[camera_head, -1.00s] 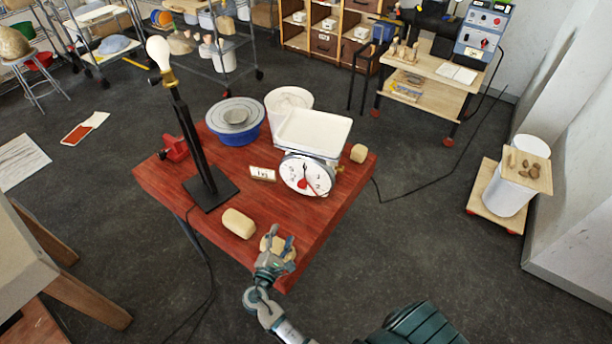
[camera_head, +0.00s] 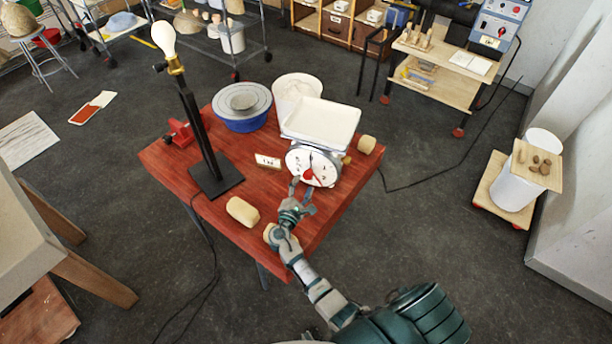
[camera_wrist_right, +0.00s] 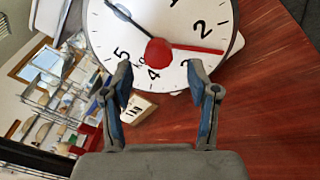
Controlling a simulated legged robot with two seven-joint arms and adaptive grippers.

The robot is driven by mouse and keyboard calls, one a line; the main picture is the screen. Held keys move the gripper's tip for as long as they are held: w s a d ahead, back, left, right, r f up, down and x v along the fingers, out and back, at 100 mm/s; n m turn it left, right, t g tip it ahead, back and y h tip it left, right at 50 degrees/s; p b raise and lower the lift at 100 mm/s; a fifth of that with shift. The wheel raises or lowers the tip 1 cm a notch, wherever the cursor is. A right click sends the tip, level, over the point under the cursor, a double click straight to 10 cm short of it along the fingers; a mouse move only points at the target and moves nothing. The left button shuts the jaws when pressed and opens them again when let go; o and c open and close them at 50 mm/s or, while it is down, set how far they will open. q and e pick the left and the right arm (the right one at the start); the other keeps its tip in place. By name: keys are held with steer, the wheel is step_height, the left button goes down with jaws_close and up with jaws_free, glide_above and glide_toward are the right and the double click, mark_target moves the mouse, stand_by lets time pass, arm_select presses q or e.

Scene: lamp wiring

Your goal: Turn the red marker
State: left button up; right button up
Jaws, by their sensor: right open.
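The red marker (camera_wrist_right: 195,49) is a thin red hand with a round red knob (camera_wrist_right: 158,52) on the white scale dial (camera_wrist_right: 180,20). In the right wrist view it points right, just below the 2; a dark needle points up and left. In the head view the scale's dial (camera_head: 322,162) faces me, with the red knob low on it. My right gripper (camera_head: 303,186) is open just in front of the dial. In the right wrist view its fingertips (camera_wrist_right: 160,75) are apart, below and on either side of the knob, with nothing between them. My left gripper is not in view.
A card (camera_head: 268,161) lies left of the dial. A black lamp stand (camera_head: 205,140), clay blocks (camera_head: 243,211) and a blue wheel (camera_head: 242,106) are also on the table.

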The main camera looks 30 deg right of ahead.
mark_target(306, 178)
steer(key=x, duration=0.4)
steer(key=shift+d+f, duration=0.1)
steer(key=shift+d, duration=0.2)
steer(key=shift+w, duration=0.1)
steer(key=shift+a, duration=0.55)
steer(key=shift+c, duration=0.5)
steer(key=shift+d, duration=0.25)
steer(key=c, duration=0.8)
steer(key=shift+d, duration=0.15)
jaws_close()
steer(key=shift+r, duration=0.25)
